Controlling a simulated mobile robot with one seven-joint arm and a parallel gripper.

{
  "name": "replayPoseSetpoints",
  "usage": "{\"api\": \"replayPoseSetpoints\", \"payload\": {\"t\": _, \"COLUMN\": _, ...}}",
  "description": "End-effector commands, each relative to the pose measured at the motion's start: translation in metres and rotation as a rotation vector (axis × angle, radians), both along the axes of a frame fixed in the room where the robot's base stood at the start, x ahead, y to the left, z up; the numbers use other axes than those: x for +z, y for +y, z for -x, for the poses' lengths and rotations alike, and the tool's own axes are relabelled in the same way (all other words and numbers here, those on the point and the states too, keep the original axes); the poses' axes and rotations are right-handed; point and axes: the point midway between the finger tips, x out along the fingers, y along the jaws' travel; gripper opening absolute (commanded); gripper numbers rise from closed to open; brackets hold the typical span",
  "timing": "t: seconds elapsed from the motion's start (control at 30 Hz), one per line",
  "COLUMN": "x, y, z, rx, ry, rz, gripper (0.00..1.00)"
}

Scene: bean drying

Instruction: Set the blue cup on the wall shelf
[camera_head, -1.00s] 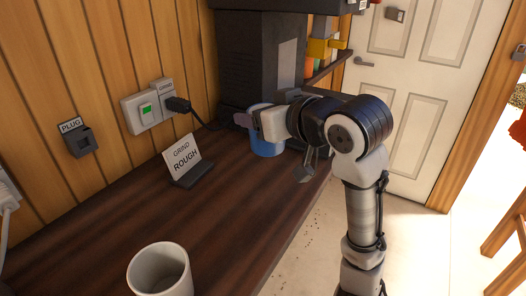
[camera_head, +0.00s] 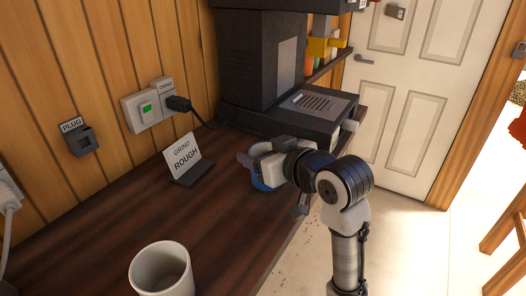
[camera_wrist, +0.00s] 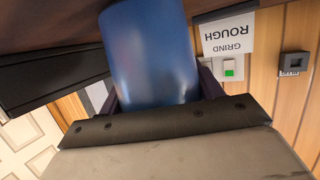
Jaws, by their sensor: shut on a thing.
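The blue cup (camera_head: 259,184) is at the counter's right side in the head view, mostly hidden behind my gripper (camera_head: 262,165). The wrist view shows the cup (camera_wrist: 152,50) large and close, between the fingers of my gripper (camera_wrist: 158,95). My gripper is shut on the cup. I cannot tell whether the cup's base touches the counter. A shelf (camera_head: 330,64) with colored items on it runs along the wall at the back, beyond the dark machine; I cannot tell if it is the wall shelf meant.
A black machine (camera_head: 262,62) with a slotted tray stands at the back of the dark wooden counter (camera_head: 215,215). A "GRIND ROUGH" sign (camera_head: 184,158) stands left of my gripper. A white cup (camera_head: 161,270) stands at the front. Wall sockets (camera_head: 148,107) and a cable are at left.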

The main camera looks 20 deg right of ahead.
Motion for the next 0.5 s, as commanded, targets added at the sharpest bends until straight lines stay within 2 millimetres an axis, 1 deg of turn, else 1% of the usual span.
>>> {"api": "replayPoseSetpoints", "payload": {"t": 0.17, "x": -0.0045, "y": 0.0001, "z": -0.0002, "rx": 0.001, "ry": -0.001, "rz": -0.001, "gripper": 0.35}}
{"api": "replayPoseSetpoints", "payload": {"t": 0.2, "x": -0.0046, "y": 0.0001, "z": -0.0001, "rx": 0.001, "ry": 0.000, "rz": -0.001, "gripper": 0.66}}
{"api": "replayPoseSetpoints", "payload": {"t": 0.37, "x": -0.0035, "y": 0.0000, "z": -0.0002, "rx": 0.001, "ry": 0.000, "rz": -0.001, "gripper": 0.87}}
{"api": "replayPoseSetpoints", "payload": {"t": 0.5, "x": -0.0035, "y": 0.0000, "z": -0.0001, "rx": 0.000, "ry": 0.000, "rz": -0.001, "gripper": 0.87}}
